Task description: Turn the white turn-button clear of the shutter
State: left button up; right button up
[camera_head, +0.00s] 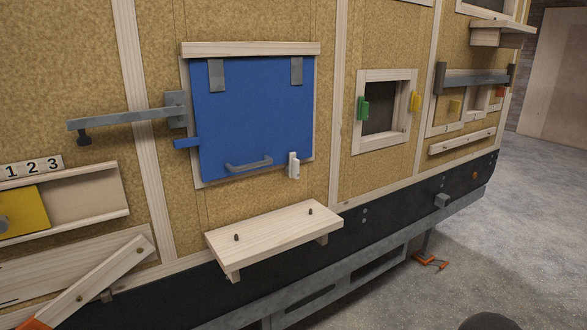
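The white turn-button (293,166) is at the lower right corner of the blue shutter (250,110). It stands nearly upright, and its upper part overlaps the shutter's lower edge. The shutter hangs from two grey hinges (216,75) under a wooden strip and looks shut or almost shut in its frame. A grey handle (249,165) is on its lower part, left of the turn-button. Neither of my grippers shows in the head view.
A wooden shelf (270,232) with two dark pegs juts out below the shutter. A grey bar (120,118) with a dark knob and a blue tab (187,143) are at its left. A small window (383,105) with green and yellow buttons is at the right.

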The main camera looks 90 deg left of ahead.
aim_at(294, 163)
jog(key=u, duration=0.15)
jog(key=i, duration=0.25)
jog(key=u, duration=2.45)
jog(key=k, duration=0.55)
jog(key=u, duration=0.4)
jog(key=i, duration=0.55)
jog(key=z, duration=0.25)
